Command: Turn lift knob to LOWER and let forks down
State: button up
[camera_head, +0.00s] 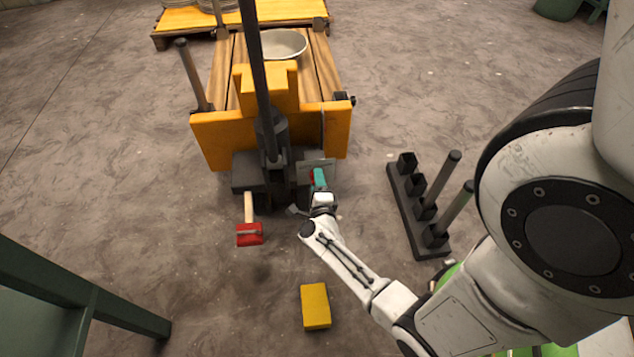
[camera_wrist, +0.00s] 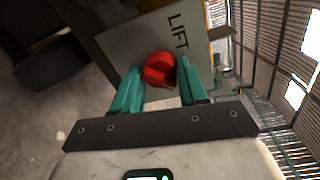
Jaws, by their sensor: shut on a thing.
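The red lift knob (camera_wrist: 159,70) sits on a grey plate marked LIFT (camera_wrist: 125,45) in the wrist view. My gripper (camera_wrist: 160,84) has its teal fingers on either side of the knob and is shut on it. In the head view my gripper (camera_head: 319,180) reaches the front of the yellow pallet jack (camera_head: 225,140), right of its dark upright handle (camera_head: 262,90). A little of the red knob (camera_head: 312,176) shows beside the teal fingers. The forks are hidden under the wooden pallet (camera_head: 325,75).
A red-headed mallet (camera_head: 250,234) is left of my gripper. A yellow block (camera_head: 315,306) lies on the floor in front. A dark rack with upright posts (camera_head: 408,210) stands to the right. A white bowl (camera_head: 285,44) rests on the pallet. A green frame (camera_head: 95,300) is at lower left.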

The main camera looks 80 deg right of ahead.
jog(key=shift+r, duration=0.1)
dwell(0.3)
jog(key=o, duration=1)
jog(key=p+v, duration=0.3)
jog(key=v, duration=0.8)
jog(key=shift+d, duration=0.1)
